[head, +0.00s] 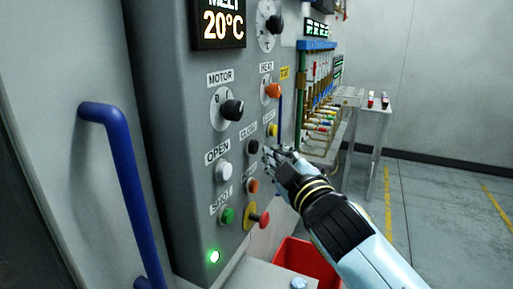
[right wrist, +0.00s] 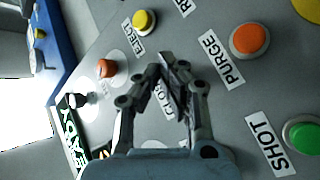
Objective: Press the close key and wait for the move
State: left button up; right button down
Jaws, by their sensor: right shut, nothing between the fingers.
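The close key (head: 252,147) is a black round button on the grey control panel, just below its CLOSE label (head: 248,131). In the right wrist view the CLOSE label (right wrist: 167,104) shows partly between my fingers, and the key itself is hidden. My right gripper (head: 267,154) is shut and empty, with its fingertips right of the close key in the head view. In the right wrist view the gripper (right wrist: 168,62) points at the panel. I cannot tell whether it touches the panel. My left gripper is in neither view.
Around the close key are the white open button (head: 223,172), yellow eject button (head: 272,130), orange purge button (head: 252,186), green shot button (head: 227,215) and red mushroom button (head: 262,220). A green lamp (head: 214,256) is lit. A red bin (head: 288,256) stands below; floor at right is free.

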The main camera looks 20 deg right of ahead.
jog(key=shift+w+a, duration=0.3)
